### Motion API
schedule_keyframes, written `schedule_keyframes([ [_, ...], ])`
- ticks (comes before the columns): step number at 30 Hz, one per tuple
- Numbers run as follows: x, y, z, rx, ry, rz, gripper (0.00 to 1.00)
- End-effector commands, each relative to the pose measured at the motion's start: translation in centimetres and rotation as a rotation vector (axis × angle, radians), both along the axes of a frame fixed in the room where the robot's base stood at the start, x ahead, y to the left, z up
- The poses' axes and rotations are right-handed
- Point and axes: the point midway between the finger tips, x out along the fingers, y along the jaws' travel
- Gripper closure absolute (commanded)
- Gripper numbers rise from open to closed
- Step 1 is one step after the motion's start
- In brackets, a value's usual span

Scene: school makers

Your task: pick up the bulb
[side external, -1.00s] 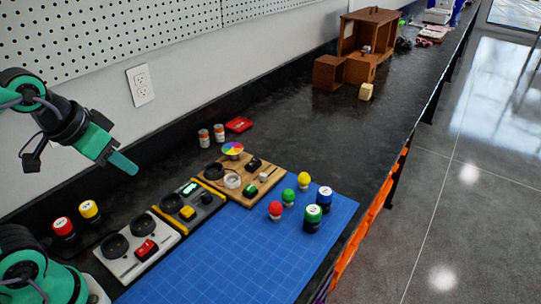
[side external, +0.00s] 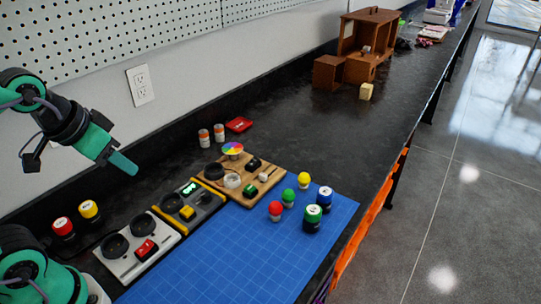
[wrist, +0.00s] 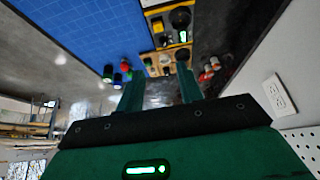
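Several small round bulb-like pieces stand on the blue mat (side external: 245,262): a red bulb (side external: 275,209), a green bulb (side external: 288,196) and a yellow bulb (side external: 304,180). A small pale knob-like piece (side external: 263,177) sits on the wooden board (side external: 240,193); I cannot tell whether it is a bulb. My gripper (side external: 125,163) is raised at the left, well away from the bulbs. In the wrist view my gripper (wrist: 160,92) has its two fingers apart with nothing held between them.
Two jars, green-lidded (side external: 312,215) and blue-lidded (side external: 324,196), stand beside the bulbs. A white board (side external: 130,262) and a grey-yellow board (side external: 185,212) lie left of the mat.

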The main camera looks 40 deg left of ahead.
Motion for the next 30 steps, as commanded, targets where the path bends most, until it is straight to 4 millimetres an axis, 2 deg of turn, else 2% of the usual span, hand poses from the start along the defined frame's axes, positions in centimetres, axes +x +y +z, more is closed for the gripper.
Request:
schedule_keyframes([
  [5,0.0,0.0,0.0,0.000,0.000,0.000,0.62],
  [8,0.0,0.0,0.0,0.000,0.000,0.000,0.42],
  [9,0.0,0.0,0.0,0.000,0.000,0.000,0.41],
  [22,0.5,-0.2,0.2,-0.003,0.010,-0.004,0.41],
  [30,3.4,-1.2,0.9,-0.009,0.065,-0.023,0.41],
])
